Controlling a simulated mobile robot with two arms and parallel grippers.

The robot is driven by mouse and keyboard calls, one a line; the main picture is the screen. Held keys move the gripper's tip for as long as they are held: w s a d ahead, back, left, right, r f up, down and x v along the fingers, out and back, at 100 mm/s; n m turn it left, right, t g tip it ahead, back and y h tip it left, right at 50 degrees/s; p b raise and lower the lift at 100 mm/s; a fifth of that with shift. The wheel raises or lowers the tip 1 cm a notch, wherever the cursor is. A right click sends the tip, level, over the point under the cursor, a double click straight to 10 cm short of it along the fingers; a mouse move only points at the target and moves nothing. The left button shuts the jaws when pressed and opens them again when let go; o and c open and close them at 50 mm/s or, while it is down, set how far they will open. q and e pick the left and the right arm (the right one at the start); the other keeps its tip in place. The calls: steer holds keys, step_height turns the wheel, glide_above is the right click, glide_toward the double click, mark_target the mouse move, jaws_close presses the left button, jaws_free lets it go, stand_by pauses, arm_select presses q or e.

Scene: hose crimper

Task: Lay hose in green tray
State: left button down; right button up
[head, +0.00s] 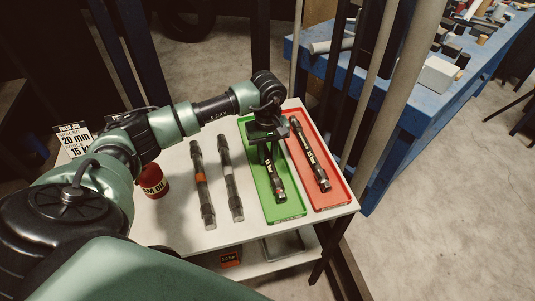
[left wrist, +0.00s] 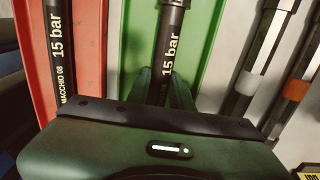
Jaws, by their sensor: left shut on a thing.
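A black hose (head: 277,180) with end fittings lies lengthwise within the outline of the green tray (head: 287,212). My left gripper (head: 268,147) is above the tray, pointing down, and hides the hose's far part. In the left wrist view the hose (left wrist: 171,40), marked "15 bar", passes between the fingers (left wrist: 165,88), which are shut on it. The green tray (left wrist: 207,30) shows beneath it. Whether the hose touches the tray floor I cannot tell. My right gripper is not in view.
A red tray (head: 338,201) beside it holds another black hose (head: 310,155). Left of the green tray, a hose with an orange band (head: 202,185) and one with a pale band (head: 231,180) lie on the white table. A red can (head: 153,182) stands further left. A blue bench (head: 400,110) is at right.

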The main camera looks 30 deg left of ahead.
arm_select(q)
steer(key=c, duration=1.2)
jaws_free()
steer(key=shift+r, duration=0.1)
steer(key=shift+o, duration=0.2)
steer(key=shift+r, duration=0.3)
step_height(320, 180, up, 7)
steer(key=shift+r+b, duration=0.1)
steer(key=shift+b, duration=0.8)
